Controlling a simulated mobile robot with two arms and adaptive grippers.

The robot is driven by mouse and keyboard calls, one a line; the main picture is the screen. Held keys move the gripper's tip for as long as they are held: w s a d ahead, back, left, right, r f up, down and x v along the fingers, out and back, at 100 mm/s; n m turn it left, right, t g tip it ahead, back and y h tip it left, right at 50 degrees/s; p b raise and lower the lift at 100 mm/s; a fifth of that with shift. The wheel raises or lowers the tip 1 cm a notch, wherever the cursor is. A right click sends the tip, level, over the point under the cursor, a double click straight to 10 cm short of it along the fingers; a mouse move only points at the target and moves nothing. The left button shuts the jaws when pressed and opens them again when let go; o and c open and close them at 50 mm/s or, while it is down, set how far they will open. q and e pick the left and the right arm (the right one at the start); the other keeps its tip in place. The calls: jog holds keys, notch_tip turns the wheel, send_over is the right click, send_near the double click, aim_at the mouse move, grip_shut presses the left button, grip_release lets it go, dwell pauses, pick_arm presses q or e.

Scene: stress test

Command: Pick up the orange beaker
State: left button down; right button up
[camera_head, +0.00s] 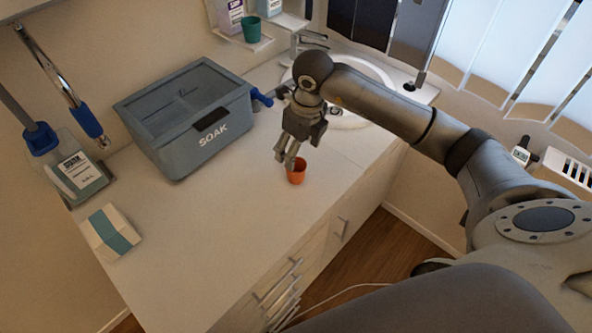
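The orange beaker (297,174) stands upright on the white counter, near its front edge. My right arm comes in from the right, and its gripper (286,158) points down at the beaker's rim, just behind and to the left of it. The fingertips overlap or lie very close to the rim in the picture. I cannot tell whether they touch it, or how far apart the fingers are. My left gripper is not in view.
A grey-blue SOAK box (190,118) stands left of the beaker. A sink (350,88) is behind my arm. A green cup (251,30) sits on a shelf at the back. A white-and-teal carton (110,231) and a bottle (77,178) are at left. The front counter is clear.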

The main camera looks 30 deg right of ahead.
aim_at(296, 168)
jog(key=f, duration=0.3)
jog(key=shift+w+a+f, duration=0.1)
jog(key=shift+w+a, duration=0.05)
jog(key=shift+w, duration=0.05)
notch_tip(296, 168, down, 4)
jog(key=p, duration=0.2)
jog(key=shift+s+p, duration=0.1)
jog(key=shift+p, duration=0.25)
jog(key=shift+f, duration=0.65)
jog(key=c, duration=1.1)
